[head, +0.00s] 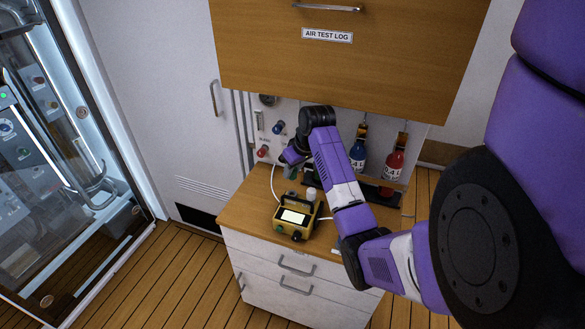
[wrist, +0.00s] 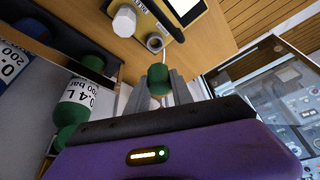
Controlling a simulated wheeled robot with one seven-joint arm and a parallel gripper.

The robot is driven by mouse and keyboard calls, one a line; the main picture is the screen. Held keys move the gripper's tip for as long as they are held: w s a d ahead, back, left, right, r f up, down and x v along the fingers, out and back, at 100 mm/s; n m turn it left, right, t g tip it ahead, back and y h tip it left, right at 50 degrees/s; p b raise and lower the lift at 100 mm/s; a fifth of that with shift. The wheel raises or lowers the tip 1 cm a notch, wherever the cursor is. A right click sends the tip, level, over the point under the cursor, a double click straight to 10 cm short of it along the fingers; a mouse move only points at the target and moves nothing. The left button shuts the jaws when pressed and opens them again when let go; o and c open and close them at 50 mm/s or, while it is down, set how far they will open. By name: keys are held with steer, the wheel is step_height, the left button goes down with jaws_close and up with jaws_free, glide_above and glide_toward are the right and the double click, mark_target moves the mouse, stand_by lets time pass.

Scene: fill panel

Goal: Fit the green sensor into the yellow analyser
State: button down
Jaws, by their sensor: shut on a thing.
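The yellow analyser (head: 286,222) stands on the wooden top of the low cabinet, its lit white screen facing up towards the front. In the wrist view only part of the analyser (wrist: 172,28) shows at the top edge. My gripper (wrist: 157,88) is shut on the green sensor (wrist: 158,76), which sits between the two grey fingers. The sensor is apart from the analyser in the wrist view. In the head view my gripper (head: 290,162) is behind the analyser, near the wall panel, and partly hidden by my wrist. The analyser's receiving opening cannot be made out.
A green bottle (wrist: 78,100) is left of my gripper. Blue (head: 357,155) and red (head: 394,165) bottles stand at the panel. A white hose (head: 273,185) curves over the cabinet top (head: 245,205).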

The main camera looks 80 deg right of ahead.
mark_target(294, 178)
steer(key=shift+f+b, duration=1.05)
steer(key=shift+f, duration=1.35)
steer(key=shift+p, duration=0.95)
steer(key=shift+f+b, duration=0.8)
steer(key=shift+f, duration=0.6)
steer(key=c, duration=1)
jaws_free()
steer(key=shift+c, duration=0.2)
steer(key=shift+r, duration=0.1)
steer(key=v, duration=0.7)
steer(key=shift+r+b, duration=0.3)
steer(key=shift+b, duration=0.15)
steer(key=shift+s+a, duration=0.15)
